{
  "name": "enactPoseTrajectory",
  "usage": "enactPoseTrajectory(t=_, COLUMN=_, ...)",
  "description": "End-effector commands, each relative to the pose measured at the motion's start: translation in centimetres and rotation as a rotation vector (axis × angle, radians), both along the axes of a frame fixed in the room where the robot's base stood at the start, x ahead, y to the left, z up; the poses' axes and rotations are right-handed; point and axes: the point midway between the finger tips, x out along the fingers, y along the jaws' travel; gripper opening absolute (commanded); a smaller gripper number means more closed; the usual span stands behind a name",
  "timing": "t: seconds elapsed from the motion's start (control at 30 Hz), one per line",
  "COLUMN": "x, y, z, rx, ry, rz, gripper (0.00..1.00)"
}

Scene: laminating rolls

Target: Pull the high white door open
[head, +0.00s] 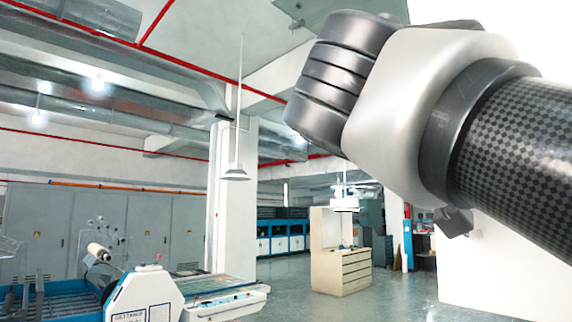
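A large plain white upright surface (495,272) fills the right side behind my arm, reaching from the top edge to the bottom. It may be the high white door; no handle or hinge shows on it. My arm, with a checked dark link and a grey joint, crosses in front of it and hides its middle left part. A small dark angular piece, which looks like part of my gripper (455,221), sticks out below the joint at the left edge of the white surface. The rest is hidden, so its fingers and any contact cannot be seen.
A wooden drawer cabinet (341,265) stands mid-floor, left of the white surface. A white machine (143,297) and a flat table unit (222,297) are at lower left. Grey cabinets (100,232) line the back left. A white pillar (232,200) stands left of centre. Grey floor is clear around the drawer cabinet.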

Motion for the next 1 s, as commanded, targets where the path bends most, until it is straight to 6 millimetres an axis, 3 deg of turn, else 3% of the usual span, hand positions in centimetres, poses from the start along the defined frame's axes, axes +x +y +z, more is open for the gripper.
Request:
enactPoseTrajectory(t=0.33, x=-0.13, y=-0.06, z=0.18, rx=0.000, ry=-0.004, rz=0.000, gripper=0.00)
enactPoseTrajectory(t=0.37, x=-0.13, y=-0.06, z=0.18, rx=0.000, ry=-0.004, rz=0.000, gripper=0.07)
enactPoseTrajectory(t=0.5, x=-0.11, y=-0.05, z=0.14, rx=0.000, ry=-0.003, rz=0.000, gripper=0.17)
enactPoseTrajectory(t=1.0, x=-0.52, y=0.77, z=0.04, rx=0.000, ry=0.000, rz=0.004, gripper=0.17)
